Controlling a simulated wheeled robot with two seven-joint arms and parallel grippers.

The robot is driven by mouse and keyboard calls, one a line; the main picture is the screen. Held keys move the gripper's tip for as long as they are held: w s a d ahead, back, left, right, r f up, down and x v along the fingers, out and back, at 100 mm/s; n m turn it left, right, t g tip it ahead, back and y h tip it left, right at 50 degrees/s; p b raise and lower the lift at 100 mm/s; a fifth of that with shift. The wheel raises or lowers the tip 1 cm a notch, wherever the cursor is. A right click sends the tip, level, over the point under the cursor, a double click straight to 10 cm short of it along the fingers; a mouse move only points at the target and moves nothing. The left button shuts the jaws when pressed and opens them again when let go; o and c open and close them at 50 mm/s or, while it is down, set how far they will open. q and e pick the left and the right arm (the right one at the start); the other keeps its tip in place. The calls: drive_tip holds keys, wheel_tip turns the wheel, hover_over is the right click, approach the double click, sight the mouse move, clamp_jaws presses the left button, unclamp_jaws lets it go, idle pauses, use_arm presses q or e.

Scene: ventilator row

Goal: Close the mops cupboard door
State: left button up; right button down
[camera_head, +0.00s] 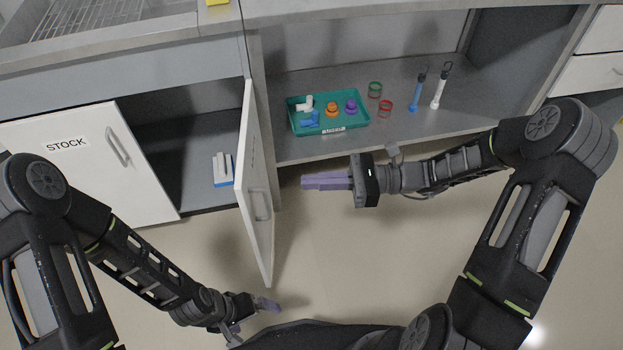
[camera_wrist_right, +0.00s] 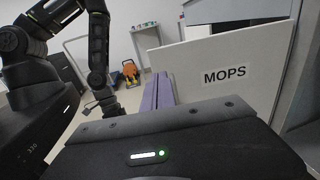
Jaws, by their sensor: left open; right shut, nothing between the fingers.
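The mops cupboard door (camera_head: 257,225) stands open in the head view, swung out toward me, hinged beside the shelf bay. Its outer face, with a bar handle (camera_head: 260,205), is turned to the right. In the right wrist view the door (camera_wrist_right: 265,55) shows its MOPS label. My right gripper (camera_head: 310,180) is shut and empty, to the right of the door and apart from it. Its purple fingers (camera_wrist_right: 158,92) point toward the door. My left gripper (camera_head: 268,306) is open and empty, low near the door's free bottom end.
The open cupboard holds a white and blue item (camera_head: 223,168). The closed-looking STOCK door (camera_head: 75,160) is on the left. On the shelf to the right are a green tray (camera_head: 297,125) of small parts, two rings and two brush-like tools. The floor (camera_head: 350,250) between my arms is clear.

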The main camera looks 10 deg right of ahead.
sight(244, 185)
drive_tip(key=a, duration=0.4)
drive_tip(key=w+a+b, duration=0.1)
drive_tip(key=a, duration=0.2)
drive_tip(key=w+a, duration=0.1)
drive_tip(key=a, duration=0.3)
drive_tip(key=shift+a, duration=0.3)
